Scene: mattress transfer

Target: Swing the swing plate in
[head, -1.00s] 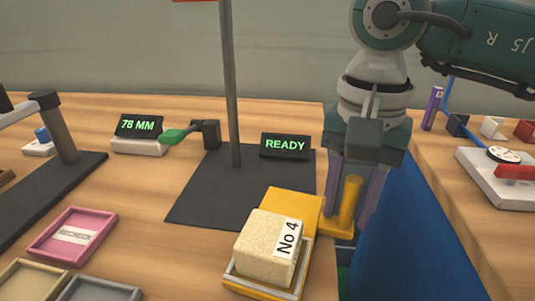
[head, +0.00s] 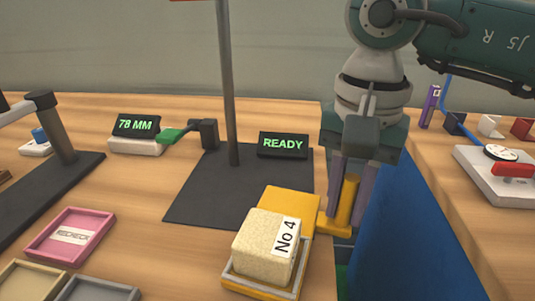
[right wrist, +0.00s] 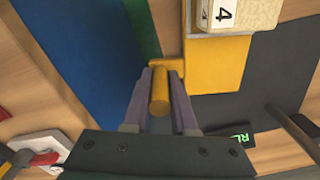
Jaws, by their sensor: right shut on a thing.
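The yellow swing plate (head: 291,208) lies at the right edge of the wooden table, with a tray end (head: 257,285) holding a beige foam block (head: 265,243) labelled No 4. An upright yellow handle post (head: 347,201) stands at the plate's right side. My right gripper (head: 350,205) is shut on this post from above. The right wrist view shows the post (right wrist: 159,98) between the two purple fingers, with the plate (right wrist: 215,65) and part of the block (right wrist: 245,12) beyond. My left gripper is not in view.
A black base (head: 225,205) with a grey pole (head: 228,90) stands left of the plate. A READY display (head: 283,145) and a 78 MM display (head: 135,125) stand behind. A pink tray (head: 70,237) lies at left. A blue surface (head: 400,225) fills the gap to the right table.

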